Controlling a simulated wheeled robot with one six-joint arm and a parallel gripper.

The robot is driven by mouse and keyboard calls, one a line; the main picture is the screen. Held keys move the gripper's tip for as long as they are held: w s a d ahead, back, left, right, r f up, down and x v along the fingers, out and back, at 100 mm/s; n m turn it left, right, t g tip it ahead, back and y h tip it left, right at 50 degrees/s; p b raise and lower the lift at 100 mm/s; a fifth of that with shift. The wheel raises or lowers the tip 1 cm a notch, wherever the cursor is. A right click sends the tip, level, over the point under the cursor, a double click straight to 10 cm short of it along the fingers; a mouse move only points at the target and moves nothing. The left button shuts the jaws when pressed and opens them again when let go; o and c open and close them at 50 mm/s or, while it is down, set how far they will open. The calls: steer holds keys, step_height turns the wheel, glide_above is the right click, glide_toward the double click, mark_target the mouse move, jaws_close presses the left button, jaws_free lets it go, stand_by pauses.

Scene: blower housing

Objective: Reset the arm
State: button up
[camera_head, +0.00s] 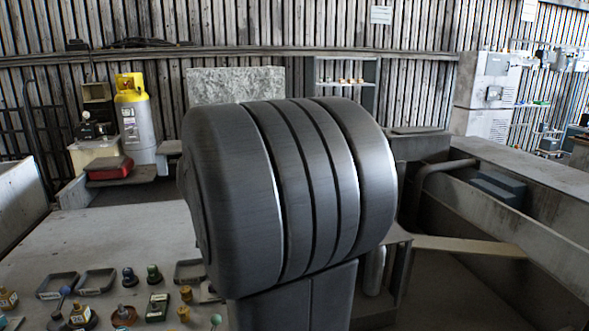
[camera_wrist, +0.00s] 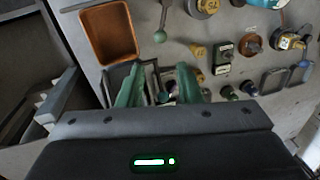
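My gripper (camera_wrist: 158,75) shows at the lower middle of the wrist view. Its two green fingers stand apart, so it is open. Small items and part of a tray show through the gap between the fingers; nothing is clearly gripped. The gripper is over the edge area of a light grey worktable (camera_wrist: 170,45). In the head view the gripper does not show; my own arm blocks the middle of that picture.
The worktable, also in the head view (camera_head: 110,235), holds knobs, a small dark box (camera_head: 157,307) and shallow trays (camera_head: 95,281). An orange-brown tray (camera_wrist: 108,32) lies ahead-left of the gripper. A yellow-topped cylinder (camera_head: 135,118) and a grey trough (camera_head: 500,215) stand beyond.

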steer(key=a+f, duration=0.1)
steer(key=f, duration=0.8)
steer(key=a+f, duration=0.1)
steer(key=f, duration=0.3)
steer(key=shift+s+a+f, duration=0.15)
steer(key=shift+s+a, duration=0.1)
steer(key=shift+a, duration=0.05)
steer(key=shift+w+a+f, duration=0.1)
steer(key=shift+a+f, duration=0.05)
steer(key=shift+f, duration=0.1)
steer(key=shift+a+r+n, duration=0.1)
steer(key=shift+a+n, duration=0.1)
steer(key=shift+n, duration=0.4)
